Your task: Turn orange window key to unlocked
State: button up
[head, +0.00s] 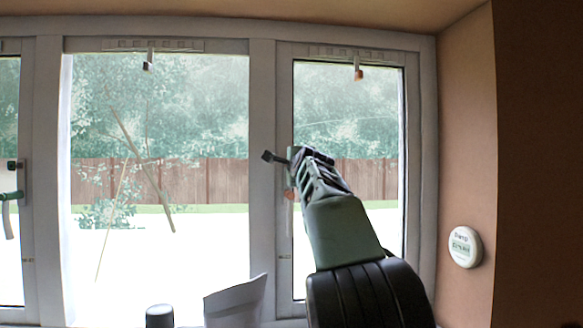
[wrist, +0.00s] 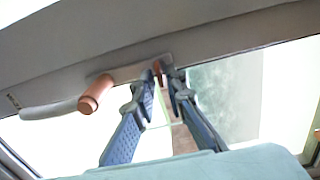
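The window handle's orange knob end (wrist: 97,92) juts from a pale handle plate on the window frame in the wrist view. A small orange piece, apparently the key (wrist: 157,69), is at the plate's other end. My gripper (wrist: 161,78) has its two fingertips close together on either side of this piece. I cannot tell whether they grip it or leave a slight gap. In the head view my gripper (head: 296,158) is at the right window's left frame bar and hides the key; the orange handle end (head: 290,195) shows just below it.
An orange tag (head: 358,75) hangs at the right window's top, a dark one (head: 147,66) at the middle window's top. A green handle (head: 12,195) is on the left window. A dark cylinder (head: 159,316) and a grey sheet-like object (head: 235,303) stand below. A round white device (head: 465,247) is on the right wall.

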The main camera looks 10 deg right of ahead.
jog(key=shift+o, duration=0.6)
jog(key=shift+s, duration=0.1)
jog(key=shift+s+r, duration=0.1)
jog(key=shift+s, duration=0.5)
jog(key=s, duration=1)
jog(key=shift+s, duration=0.3)
